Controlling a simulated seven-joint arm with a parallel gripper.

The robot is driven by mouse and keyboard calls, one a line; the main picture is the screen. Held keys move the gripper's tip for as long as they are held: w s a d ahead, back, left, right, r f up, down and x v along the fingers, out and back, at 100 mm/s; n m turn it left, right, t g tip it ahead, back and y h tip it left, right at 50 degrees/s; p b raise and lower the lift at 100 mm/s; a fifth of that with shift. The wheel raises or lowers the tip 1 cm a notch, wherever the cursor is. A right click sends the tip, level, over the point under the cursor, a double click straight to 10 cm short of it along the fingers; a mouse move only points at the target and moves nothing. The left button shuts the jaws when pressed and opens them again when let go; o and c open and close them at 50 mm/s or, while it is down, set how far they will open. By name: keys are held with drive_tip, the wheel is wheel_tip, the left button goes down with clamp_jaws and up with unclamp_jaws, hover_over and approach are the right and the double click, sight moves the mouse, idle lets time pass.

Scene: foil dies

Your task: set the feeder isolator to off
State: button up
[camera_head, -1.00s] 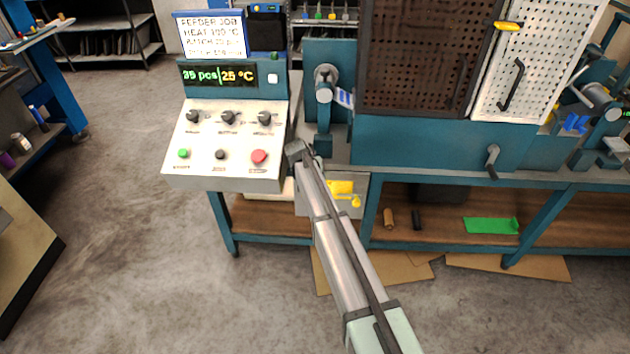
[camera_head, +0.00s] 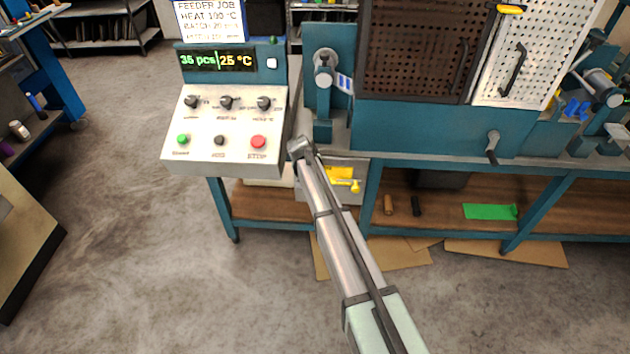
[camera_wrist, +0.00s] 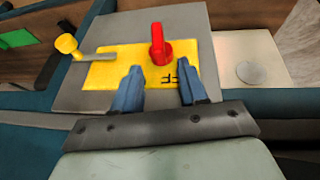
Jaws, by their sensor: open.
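The feeder isolator shows in the wrist view as a grey box (camera_wrist: 188,22) with a yellow plate (camera_wrist: 108,72) and a red handle (camera_wrist: 158,42). The handle points along the picture's vertical. Dark letters, partly hidden, are on the plate below it. My gripper (camera_wrist: 161,70) is open, with its two blue fingers over the plate, either side of the handle's line. The handle is beyond the fingertips and not gripped; contact cannot be told. In the head view the yellow plate (camera_head: 340,172) shows partly behind my arm; the red handle and gripper are hidden there.
A yellow-knobbed lever (camera_wrist: 68,46) sticks out beside the plate, also in the head view (camera_head: 354,186). The control panel (camera_head: 225,125) stands left of the box, reading 35 pcs and 25 °C. The lower shelf (camera_head: 445,215) holds a green sheet (camera_head: 490,211).

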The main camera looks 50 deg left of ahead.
drive_tip(key=x, duration=0.8)
drive_tip(key=shift+f, duration=0.15)
drive_tip(key=shift+c, duration=0.3)
clamp_jaws()
